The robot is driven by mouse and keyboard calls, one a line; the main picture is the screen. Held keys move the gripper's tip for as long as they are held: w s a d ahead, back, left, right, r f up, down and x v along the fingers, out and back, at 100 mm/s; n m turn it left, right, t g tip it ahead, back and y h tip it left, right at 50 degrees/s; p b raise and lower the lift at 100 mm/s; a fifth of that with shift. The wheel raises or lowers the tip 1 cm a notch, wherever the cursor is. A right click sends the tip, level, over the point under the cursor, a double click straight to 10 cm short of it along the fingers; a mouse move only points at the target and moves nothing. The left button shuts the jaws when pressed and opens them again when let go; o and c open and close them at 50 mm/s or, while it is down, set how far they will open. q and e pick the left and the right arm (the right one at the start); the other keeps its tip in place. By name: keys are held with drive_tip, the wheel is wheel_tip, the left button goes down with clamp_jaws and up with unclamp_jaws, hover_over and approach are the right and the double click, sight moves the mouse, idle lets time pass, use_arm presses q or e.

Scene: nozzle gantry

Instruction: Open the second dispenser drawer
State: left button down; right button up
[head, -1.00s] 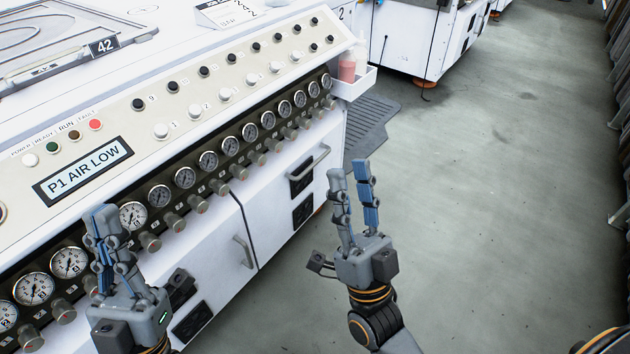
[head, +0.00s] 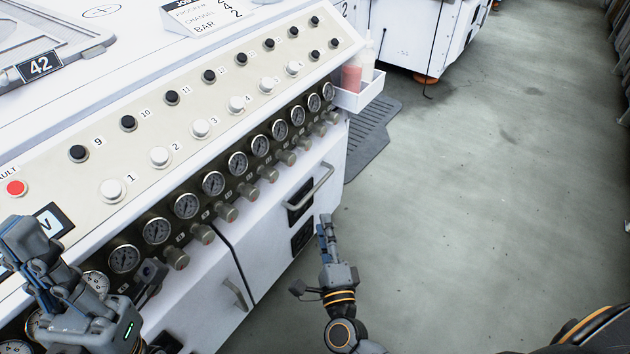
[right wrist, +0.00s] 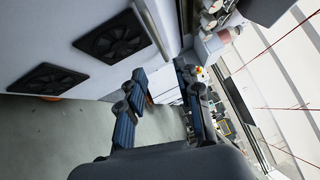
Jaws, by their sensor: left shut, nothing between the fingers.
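No part in view is marked as a dispenser drawer. The white machine's front (head: 275,235) has two closed panels, one with a grey bar handle (head: 235,294) and one further right with another bar handle (head: 312,188). My left gripper (head: 22,240) is shut and empty at the lower left, in front of the gauge row. My right gripper (head: 326,228) is over the floor, just right of the right panel and below its handle. In the right wrist view its fingers (right wrist: 160,105) stand apart with nothing between them; a pale bar (right wrist: 155,28) shows beyond, by black vents.
Gauges with knobs (head: 213,184) run along the machine under numbered white and black buttons (head: 201,128). A small white bin (head: 362,94) with bottles sticks out at the far corner. A dark floor mat (head: 368,140) lies beyond. The floor to the right (head: 490,200) is clear.

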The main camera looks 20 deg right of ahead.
sight(316, 187)
drive_tip(key=w, duration=0.3)
drive_tip(key=w+d+r, duration=0.1)
drive_tip(key=w, duration=0.7)
drive_tip(key=shift+w+d+r+b, duration=0.15)
drive_tip(key=shift+d+r+b, duration=0.1)
drive_tip(key=shift+r+b, duration=0.15)
drive_tip(key=shift+c, duration=0.4)
clamp_jaws()
drive_tip(key=shift+f, duration=0.1)
